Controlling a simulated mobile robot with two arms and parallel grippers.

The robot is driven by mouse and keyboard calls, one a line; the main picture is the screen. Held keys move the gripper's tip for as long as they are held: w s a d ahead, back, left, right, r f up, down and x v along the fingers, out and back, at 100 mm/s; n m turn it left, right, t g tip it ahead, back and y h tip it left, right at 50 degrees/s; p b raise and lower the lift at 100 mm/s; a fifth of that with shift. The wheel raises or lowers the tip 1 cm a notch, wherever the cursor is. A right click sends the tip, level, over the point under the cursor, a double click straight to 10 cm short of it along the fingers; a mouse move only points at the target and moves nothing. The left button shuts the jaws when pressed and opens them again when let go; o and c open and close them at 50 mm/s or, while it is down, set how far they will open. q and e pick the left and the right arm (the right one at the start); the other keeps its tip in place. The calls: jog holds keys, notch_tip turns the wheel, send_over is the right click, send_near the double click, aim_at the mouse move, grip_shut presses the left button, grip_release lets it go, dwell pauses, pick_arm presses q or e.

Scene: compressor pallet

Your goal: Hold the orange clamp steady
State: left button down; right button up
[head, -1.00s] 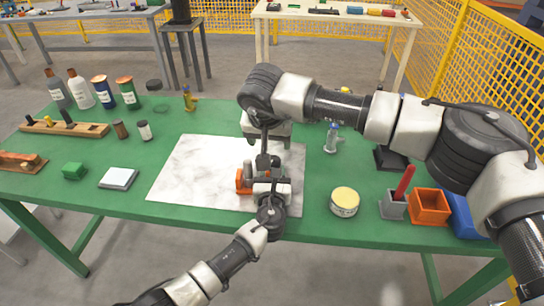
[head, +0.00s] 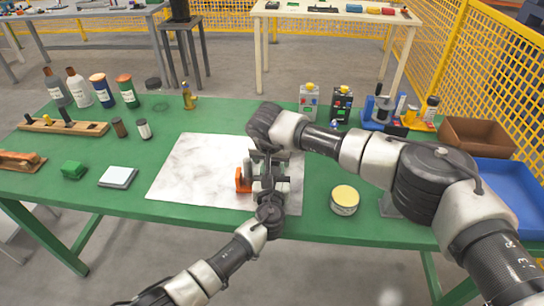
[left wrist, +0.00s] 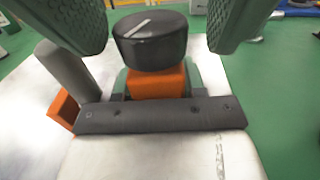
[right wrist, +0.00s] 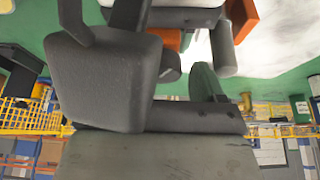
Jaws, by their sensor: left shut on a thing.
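The orange clamp (head: 242,180) is on the white sheet (head: 195,170), partly hidden behind my grippers. My left gripper (head: 262,187) is shut on it; the left wrist view shows an orange block (left wrist: 160,82) between its fingers. A dark round knob (left wrist: 150,42) stands above that block. A grey cylinder (left wrist: 68,68) stands beside it, with another orange part (left wrist: 62,110). My right gripper (head: 268,158) is above the clamp; its two green textured fingers (left wrist: 158,28) are apart, one on each side of the knob, with gaps showing. In the right wrist view a large grey block hides part of it.
A yellow-topped tin (head: 344,199) stands right of the sheet. A blue tray (head: 515,190) and a brown bin (head: 475,135) are at the right. Bottles (head: 90,88) stand at the back left, near a wooden rack (head: 85,128). The sheet's left part is clear.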

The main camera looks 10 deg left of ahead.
jog(key=c, duration=0.9)
jog(key=m+h, duration=0.1)
jog(key=m, duration=0.3)
jog(key=shift+m+h, duration=0.4)
jog(key=o, duration=0.9)
jog(key=shift+r, duration=0.1)
jog(key=v, duration=1.1)
jog(key=shift+a+r, duration=0.1)
jog(key=shift+r, duration=0.35)
